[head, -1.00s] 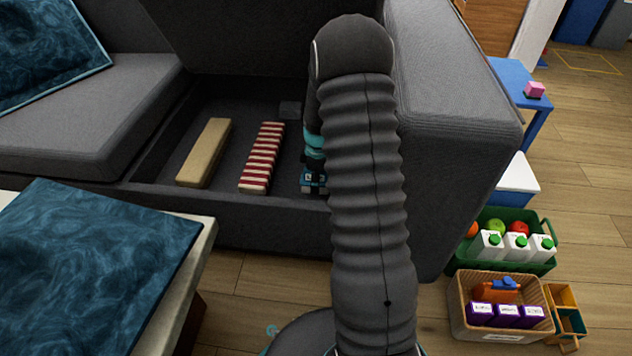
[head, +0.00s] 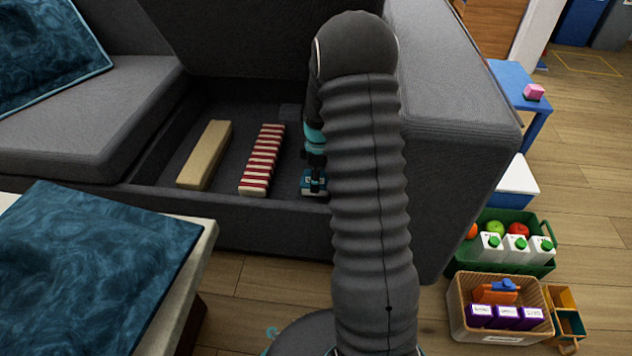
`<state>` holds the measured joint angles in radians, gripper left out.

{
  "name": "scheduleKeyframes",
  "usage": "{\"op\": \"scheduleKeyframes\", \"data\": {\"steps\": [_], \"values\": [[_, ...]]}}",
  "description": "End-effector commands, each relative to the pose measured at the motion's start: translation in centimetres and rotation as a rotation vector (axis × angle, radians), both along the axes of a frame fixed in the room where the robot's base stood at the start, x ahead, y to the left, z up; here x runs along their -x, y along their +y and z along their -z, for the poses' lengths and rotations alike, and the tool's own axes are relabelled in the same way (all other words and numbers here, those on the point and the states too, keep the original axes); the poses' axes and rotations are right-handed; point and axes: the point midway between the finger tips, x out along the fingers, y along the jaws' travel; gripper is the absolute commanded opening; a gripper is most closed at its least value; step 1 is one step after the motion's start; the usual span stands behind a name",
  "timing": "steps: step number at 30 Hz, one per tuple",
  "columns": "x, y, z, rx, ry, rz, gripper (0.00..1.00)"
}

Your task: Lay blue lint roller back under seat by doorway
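The storage bin (head: 265,222) under the grey sofa seat stands open, its lid (head: 235,40) raised. A blue item (head: 311,184), which looks like the lint roller, sits low at the bin's right front, partly hidden by my arm. My gripper (head: 315,172) points down right above it; its fingers are small, dark and partly hidden. I cannot tell whether they are shut on the blue item or apart from it. A tan block (head: 204,155) and a red-and-white striped block (head: 262,160) lie to the left in the same bin.
The sofa's grey armrest (head: 455,120) rises close to the right of my arm. A table with a blue marbled top (head: 90,265) stands at the front left. A green crate (head: 490,262), a wicker basket (head: 460,322) and a blue table (head: 535,125) are at the right.

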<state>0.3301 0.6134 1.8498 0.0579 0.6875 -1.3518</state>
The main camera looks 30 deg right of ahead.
Motion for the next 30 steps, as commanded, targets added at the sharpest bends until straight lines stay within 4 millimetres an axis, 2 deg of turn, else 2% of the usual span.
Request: {"op": "scheduleKeyframes", "data": {"steps": [1, 9, 12, 20, 23, 30], "values": [[-0.1, -0.1, -1.4, 0.001, -0.004, 0.0, 0.69], [-0.1, -0.3, -6.7, 0.001, -0.003, 0.0, 0.69], [0.0, -0.3, -8.1, 0.001, -0.003, 0.0, 0.69], [0.2, -0.1, -10.2, 0.003, -0.006, 0.008, 0.69], [0.7, 0.8, -12.1, 0.009, -0.023, 0.041, 0.69], [4.4, 5.0, -19.3, 0.026, -0.108, 0.215, 0.69]]}}
